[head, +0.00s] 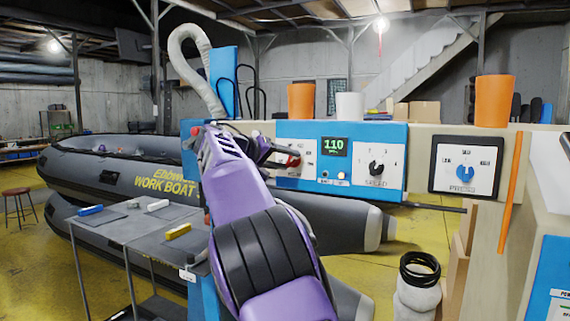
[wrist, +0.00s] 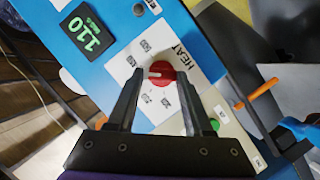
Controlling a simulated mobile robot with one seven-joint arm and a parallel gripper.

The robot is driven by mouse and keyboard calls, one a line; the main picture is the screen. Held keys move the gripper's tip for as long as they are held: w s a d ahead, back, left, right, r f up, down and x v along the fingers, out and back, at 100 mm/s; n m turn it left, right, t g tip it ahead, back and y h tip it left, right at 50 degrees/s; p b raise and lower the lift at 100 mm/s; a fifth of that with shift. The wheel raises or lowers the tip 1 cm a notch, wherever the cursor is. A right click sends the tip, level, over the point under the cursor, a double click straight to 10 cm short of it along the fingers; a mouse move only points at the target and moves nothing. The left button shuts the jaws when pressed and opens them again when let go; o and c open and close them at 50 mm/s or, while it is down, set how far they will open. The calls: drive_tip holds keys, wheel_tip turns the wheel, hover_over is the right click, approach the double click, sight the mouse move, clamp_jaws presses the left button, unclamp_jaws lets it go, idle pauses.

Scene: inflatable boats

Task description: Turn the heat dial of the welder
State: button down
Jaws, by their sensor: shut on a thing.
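The welder's blue and white control panel (head: 350,145) faces me in the head view, with a green display (head: 335,146) reading 110. The red heat dial (wrist: 164,76) sits on a white plate marked HEAT in the wrist view, with small number labels around it. Its pale pointer mark points to the left in that picture. My gripper (wrist: 159,78) has a black finger on each side of the dial and is shut on it. In the head view a small part of the red dial (head: 293,161) shows beside my gripper, whose fingers are partly hidden by my arm.
A black speed dial (head: 376,168) and a blue pressure dial (head: 464,173) are to the right. Orange cups (head: 301,101) and a white cup (head: 350,106) stand on top. A grey table (head: 135,235) with small tools is at left, before a grey inflatable boat (head: 110,170).

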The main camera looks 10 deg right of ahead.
drive_tip(key=m+y, duration=0.1)
drive_tip(key=m, duration=0.1)
drive_tip(key=m+t+y+b, duration=0.1)
drive_tip(key=m, duration=0.1)
drive_tip(key=shift+s+d, duration=0.15)
drive_tip(key=shift+d, duration=0.05)
drive_tip(key=m+y, duration=0.1)
drive_tip(key=m+t+y, duration=0.1)
drive_tip(key=m, duration=0.1)
drive_tip(key=shift+s+d+m+t+y, duration=0.2)
drive_tip(key=shift+m+t+y, duration=0.1)
drive_tip(key=shift+y, duration=0.1)
idle(0.4)
drive_tip(key=shift+c, duration=1.5)
unclamp_jaws()
drive_tip(key=v, duration=1.7)
drive_tip(key=shift+r, duration=0.15)
